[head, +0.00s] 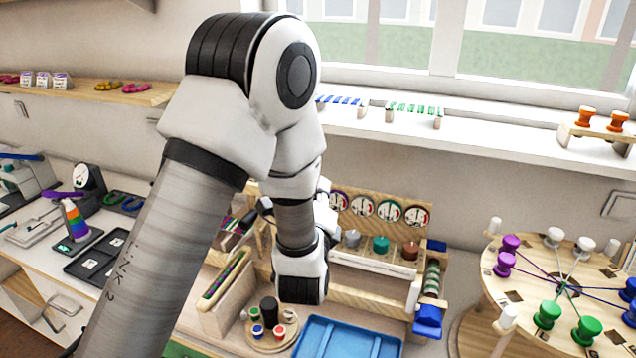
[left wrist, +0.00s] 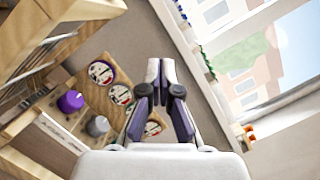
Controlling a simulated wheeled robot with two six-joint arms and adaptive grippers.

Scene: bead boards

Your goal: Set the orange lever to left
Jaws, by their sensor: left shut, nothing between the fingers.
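I cannot make out an orange lever in either view; it may be hidden behind my left arm. My left gripper shows in the left wrist view (left wrist: 162,70), its two dark and pale fingers closed together with nothing between them. In that view it is in front of the wall and the row of round dials. In the head view, my left arm reaches over the bench and its wrist hides most of the gripper. My right gripper is in neither view.
A wooden dial board (head: 383,189) has coloured knobs, including a teal knob (head: 381,244). A blue tray (head: 345,340) lies in front. A round spool table (head: 568,295) stands at right. The purple knob (left wrist: 70,101) shows in the wrist view.

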